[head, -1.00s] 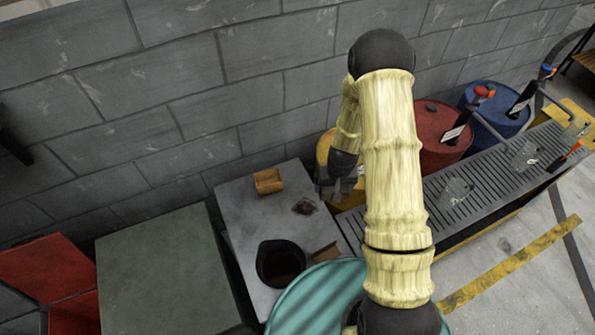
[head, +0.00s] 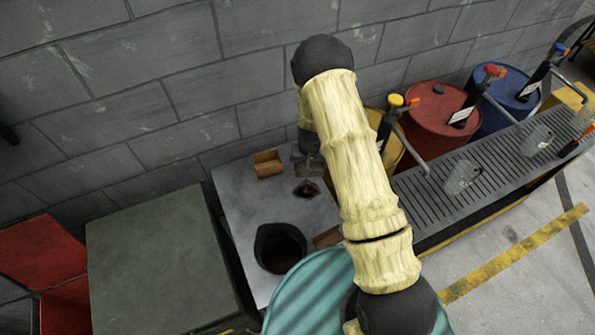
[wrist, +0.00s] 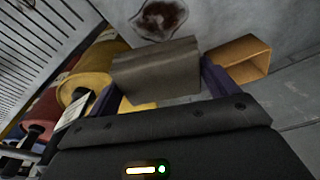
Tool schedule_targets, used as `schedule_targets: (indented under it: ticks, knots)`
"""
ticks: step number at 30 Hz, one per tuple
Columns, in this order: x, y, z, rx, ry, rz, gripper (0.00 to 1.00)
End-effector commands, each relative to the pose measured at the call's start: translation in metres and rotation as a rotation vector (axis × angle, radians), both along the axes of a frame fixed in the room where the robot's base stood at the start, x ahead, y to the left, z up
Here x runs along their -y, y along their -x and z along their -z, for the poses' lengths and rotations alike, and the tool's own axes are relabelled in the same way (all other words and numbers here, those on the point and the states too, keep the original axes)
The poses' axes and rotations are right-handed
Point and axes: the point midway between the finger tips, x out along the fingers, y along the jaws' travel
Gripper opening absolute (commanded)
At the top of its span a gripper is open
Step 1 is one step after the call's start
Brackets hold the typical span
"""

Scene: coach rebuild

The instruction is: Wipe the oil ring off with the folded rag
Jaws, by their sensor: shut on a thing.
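The oil ring (head: 306,189) is a dark reddish-brown stain on the grey metal bench top (head: 240,205). It also shows at the top of the wrist view (wrist: 160,18), with a paler middle. My gripper (wrist: 160,85) is shut on the folded rag (wrist: 155,68), a grey-brown folded piece held between the two fingers. In the wrist view the rag is just below the stain and does not cover it. In the head view my gripper is at the back of the bench, just behind the stain and partly hidden by my arm. I cannot tell whether the rag touches the bench.
An open orange-brown box (head: 268,163) stands close left of my gripper. A black bucket (head: 279,248) and a small brown piece (head: 328,237) are toward the front. A yellow drum (head: 388,140) stands to the right, and the block wall (head: 200,70) is behind.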

Motion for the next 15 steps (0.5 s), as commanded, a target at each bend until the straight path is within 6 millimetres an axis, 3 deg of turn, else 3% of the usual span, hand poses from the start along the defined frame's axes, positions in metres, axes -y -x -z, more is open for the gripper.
schedule_targets:
  ticks: [1,6,15]
  knots:
    - [-0.015,-0.007,0.02,0.003,0.0,-0.008,0.68]
    - [-0.037,-0.019,0.031,0.007,-0.005,-0.01,0.68]
    - [-0.038,-0.02,0.029,0.006,-0.005,-0.008,0.68]
